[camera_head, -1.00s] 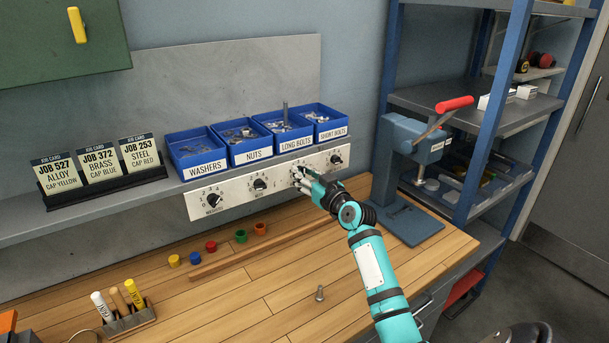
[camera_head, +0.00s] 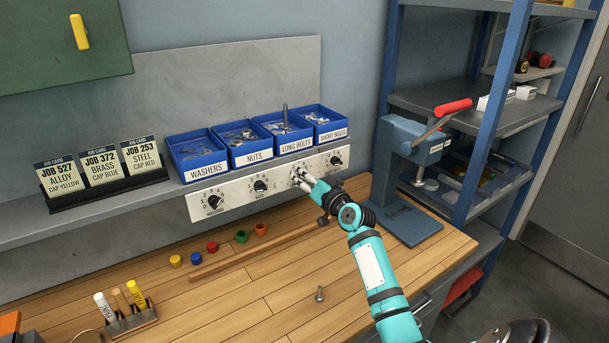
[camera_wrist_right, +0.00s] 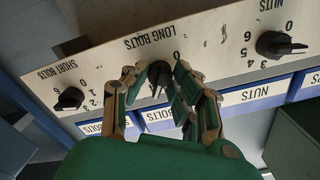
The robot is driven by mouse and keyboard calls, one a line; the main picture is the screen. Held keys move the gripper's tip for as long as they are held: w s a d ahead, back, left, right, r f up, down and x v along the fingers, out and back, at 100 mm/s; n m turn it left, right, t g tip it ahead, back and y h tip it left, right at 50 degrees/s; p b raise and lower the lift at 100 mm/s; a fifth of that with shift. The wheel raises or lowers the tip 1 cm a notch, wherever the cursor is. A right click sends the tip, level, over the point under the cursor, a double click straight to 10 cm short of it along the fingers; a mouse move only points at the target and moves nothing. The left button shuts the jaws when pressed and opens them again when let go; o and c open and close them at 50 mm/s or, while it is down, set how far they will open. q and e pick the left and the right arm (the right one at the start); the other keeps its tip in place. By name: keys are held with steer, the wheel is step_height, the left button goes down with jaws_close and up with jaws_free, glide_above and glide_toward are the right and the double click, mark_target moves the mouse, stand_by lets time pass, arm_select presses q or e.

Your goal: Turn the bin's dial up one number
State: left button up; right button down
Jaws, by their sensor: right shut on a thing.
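The long bolts dial (camera_wrist_right: 160,76) is a black knob on the white dial panel (camera_head: 236,196) under the blue bins. In the right wrist view the panel appears upside down. My right gripper (camera_head: 300,177) has its fingers on both sides of this knob, shut on it. The fingers also show in the right wrist view (camera_wrist_right: 158,88) and hide some of the numbers around the knob. The long bolts bin (camera_head: 287,127) sits just above, with one bolt standing upright in it. My left gripper is out of view.
The nuts dial (camera_head: 260,185), washers dial (camera_head: 215,202) and short bolts dial (camera_head: 336,160) are on the same panel. A blue press with a red handle (camera_head: 453,107) stands close right of my arm.

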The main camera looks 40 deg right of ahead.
steer(key=shift+r+m, duration=0.1)
steer(key=shift+m, duration=0.4)
steer(key=c, duration=1.1)
jaws_free()
steer(key=shift+s, duration=0.1)
steer(key=s, duration=0.8)
steer(key=s+a, duration=0.1)
steer(key=s, duration=0.2)
steer(key=shift+s+a, duration=0.1)
steer(key=shift+s, duration=0.3)
